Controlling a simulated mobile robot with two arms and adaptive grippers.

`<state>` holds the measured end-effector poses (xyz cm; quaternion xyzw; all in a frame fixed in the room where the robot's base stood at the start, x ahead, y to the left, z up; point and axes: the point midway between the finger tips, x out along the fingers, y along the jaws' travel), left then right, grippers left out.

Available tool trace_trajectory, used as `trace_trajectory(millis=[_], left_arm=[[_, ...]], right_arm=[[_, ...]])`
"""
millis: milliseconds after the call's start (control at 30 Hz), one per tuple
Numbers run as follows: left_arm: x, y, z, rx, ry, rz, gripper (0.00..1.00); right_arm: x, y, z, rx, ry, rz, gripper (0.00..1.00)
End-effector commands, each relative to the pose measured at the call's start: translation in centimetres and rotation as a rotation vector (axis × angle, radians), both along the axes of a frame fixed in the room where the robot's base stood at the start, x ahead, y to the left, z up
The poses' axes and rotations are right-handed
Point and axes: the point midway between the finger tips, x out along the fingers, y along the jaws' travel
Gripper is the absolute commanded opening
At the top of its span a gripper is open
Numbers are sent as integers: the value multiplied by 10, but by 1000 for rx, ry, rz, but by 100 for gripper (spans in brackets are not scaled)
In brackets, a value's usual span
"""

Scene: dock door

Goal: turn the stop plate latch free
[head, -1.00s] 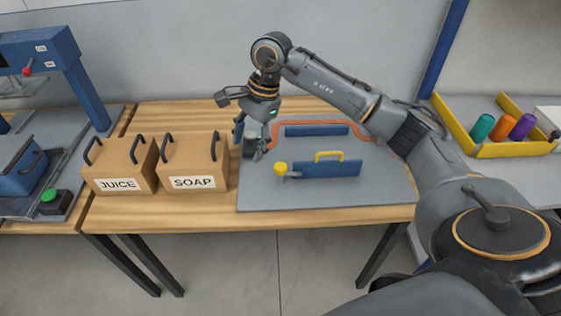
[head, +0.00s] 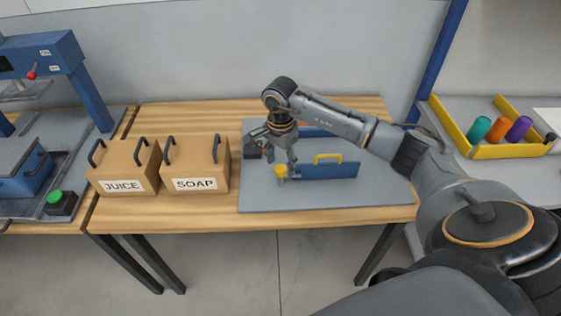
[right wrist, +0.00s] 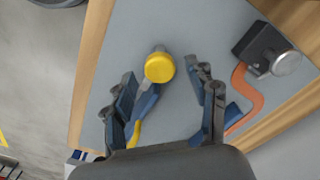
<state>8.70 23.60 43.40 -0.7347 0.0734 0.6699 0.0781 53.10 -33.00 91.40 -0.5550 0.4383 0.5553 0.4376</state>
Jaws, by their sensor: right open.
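The stop plate is a blue upright plate (head: 332,171) with a yellow handle (head: 328,157), standing on a grey board (head: 300,199). The latch is a yellow knob (head: 281,171) at the plate's left end. In the right wrist view the knob (right wrist: 159,67) shows from above, ahead of and between the spread fingers. My right gripper (head: 285,160) is open and empty, pointing down just above the knob. In the right wrist view its fingers (right wrist: 168,110) stand on both sides of the plate's end. I cannot tell whether they touch anything. My left gripper is not in view.
An orange bent tube (right wrist: 245,105) and a dark block with a round metal knob (right wrist: 285,62) lie beside the right finger in the wrist view. The SOAP box (head: 196,163) and JUICE box (head: 124,166) stand left of the board. The board's front is clear.

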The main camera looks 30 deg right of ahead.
Motion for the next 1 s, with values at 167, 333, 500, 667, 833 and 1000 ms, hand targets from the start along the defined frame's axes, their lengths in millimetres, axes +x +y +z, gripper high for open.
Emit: trace_trajectory(millis=[167,333,500,667,833,1000], left_arm=[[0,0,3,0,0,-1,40],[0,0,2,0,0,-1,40],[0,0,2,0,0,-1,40],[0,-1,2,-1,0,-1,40],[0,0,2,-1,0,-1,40],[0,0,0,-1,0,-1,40]], right_arm=[[0,0,-11,1,0,1,58],[0,0,-12,0,-1,1,58],[0,0,-12,0,-1,1,43],[0,0,-12,0,-1,1,11],[0,0,-12,0,-1,-1,3],[0,0,-12,0,-2,-25,3]])
